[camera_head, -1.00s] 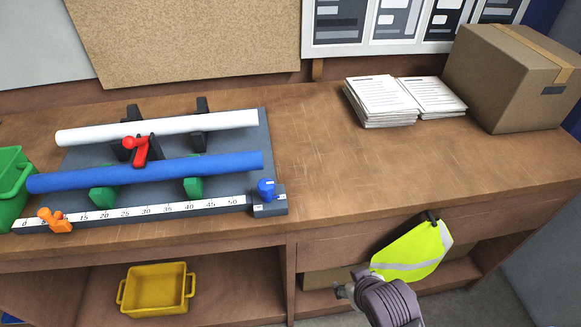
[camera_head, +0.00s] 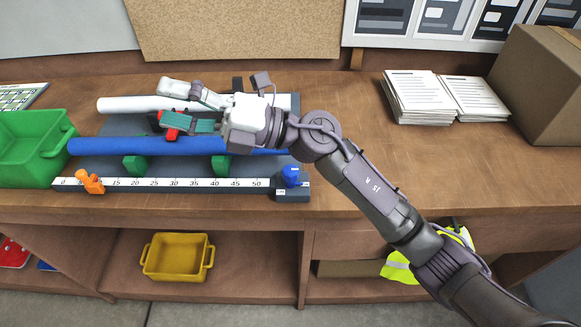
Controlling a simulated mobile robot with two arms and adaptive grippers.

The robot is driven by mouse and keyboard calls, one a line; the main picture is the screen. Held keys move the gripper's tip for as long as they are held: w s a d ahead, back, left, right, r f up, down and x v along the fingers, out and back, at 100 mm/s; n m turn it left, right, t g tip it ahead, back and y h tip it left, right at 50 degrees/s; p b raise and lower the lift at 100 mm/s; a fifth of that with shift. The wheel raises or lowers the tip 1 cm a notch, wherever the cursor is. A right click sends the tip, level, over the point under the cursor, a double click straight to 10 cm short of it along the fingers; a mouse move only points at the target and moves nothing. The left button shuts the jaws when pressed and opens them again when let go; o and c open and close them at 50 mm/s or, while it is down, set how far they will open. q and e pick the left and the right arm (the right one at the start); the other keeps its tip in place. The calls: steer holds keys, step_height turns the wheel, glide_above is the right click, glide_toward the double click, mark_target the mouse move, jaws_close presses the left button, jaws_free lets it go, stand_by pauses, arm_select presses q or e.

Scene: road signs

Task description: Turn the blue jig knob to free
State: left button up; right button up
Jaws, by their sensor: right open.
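The blue knob (camera_head: 291,175) sits at the right end of the jig (camera_head: 110,160), on a small grey block with white labels beside the ruler strip. Its labels are too small to read. My right gripper (camera_head: 180,107) is open over the jig, up and to the left of the knob, with its fingers pointing left. It hangs above the white tube (camera_head: 117,104) and the blue tube (camera_head: 95,146) and hides parts of both. The red clamp (camera_head: 171,131) shows partly between its fingers; I cannot tell whether they touch. My left gripper is not in view.
An orange stop (camera_head: 90,182) sits at the ruler's left end. A green bin (camera_head: 38,150) stands left of the jig. Paper stacks (camera_head: 420,95) and a cardboard box (camera_head: 540,85) are at the right. A yellow bin (camera_head: 177,257) is on the shelf below. The bench middle-right is clear.

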step_height(320, 180, down, 3)
steer(key=s+a+n+g+h, duration=0.2)
steer(key=n+g+h, duration=0.1)
steer(key=n+h, duration=0.1)
steer(key=n+t+h, duration=0.2)
steer(key=t+h, duration=0.2)
steer(key=h, duration=1.4)
glide_toward(291, 169)
step_height(291, 169, down, 9)
steer(key=p, duration=0.5)
steer(key=shift+w+f, duration=0.1)
steer(key=shift+f, duration=0.4)
